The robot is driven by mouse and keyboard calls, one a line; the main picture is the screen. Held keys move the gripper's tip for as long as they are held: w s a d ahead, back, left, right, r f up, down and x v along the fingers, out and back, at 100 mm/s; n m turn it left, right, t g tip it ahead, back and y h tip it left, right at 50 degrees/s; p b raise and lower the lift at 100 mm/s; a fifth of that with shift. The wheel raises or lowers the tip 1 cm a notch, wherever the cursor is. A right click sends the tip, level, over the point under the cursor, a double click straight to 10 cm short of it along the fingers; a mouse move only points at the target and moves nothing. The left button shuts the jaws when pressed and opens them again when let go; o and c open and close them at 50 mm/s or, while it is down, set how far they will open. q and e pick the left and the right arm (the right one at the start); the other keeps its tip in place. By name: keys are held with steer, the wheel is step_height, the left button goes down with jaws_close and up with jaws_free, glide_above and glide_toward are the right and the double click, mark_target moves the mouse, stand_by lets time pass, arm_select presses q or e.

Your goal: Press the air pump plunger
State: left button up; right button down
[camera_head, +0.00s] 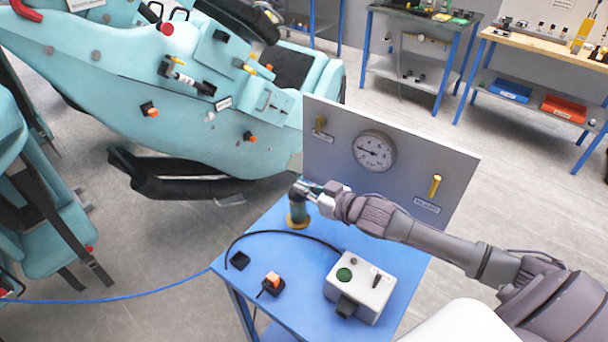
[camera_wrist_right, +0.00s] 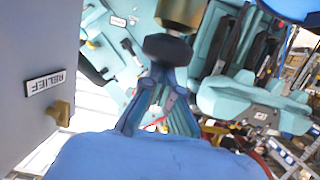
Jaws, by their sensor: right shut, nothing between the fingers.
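The air pump (camera_head: 297,217) stands upright on the blue table (camera_head: 217,264), by the panel's lower left corner, with a brass body on a round base. In the right wrist view its brass body (camera_wrist_right: 180,12) is at the top edge, with the black plunger knob (camera_wrist_right: 168,47) below it in the picture. My right gripper (camera_head: 302,188) is shut and empty at the pump's top. In the right wrist view my shut fingertips (camera_wrist_right: 158,72) meet the knob's outline; I cannot tell whether they touch it. My left gripper is not in view.
A grey panel (camera_head: 402,155) with a gauge (camera_head: 374,151) and brass valves stands behind the pump. A grey control box (camera_head: 361,287) and a small orange switch (camera_head: 272,283) are on the table in front. A teal coaster car (camera_head: 200,110) is behind left.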

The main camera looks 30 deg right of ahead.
steer(key=shift+s+f, duration=0.15)
steer(key=shift+f, duration=0.25)
step_height(320, 180, up, 4)
steer(key=p, duration=0.4)
steer(key=shift+r, duration=0.2)
steer(key=b+v, duration=0.2)
steer(key=v, duration=0.8)
steer(key=shift+r, duration=0.2)
stand_by(1.0)
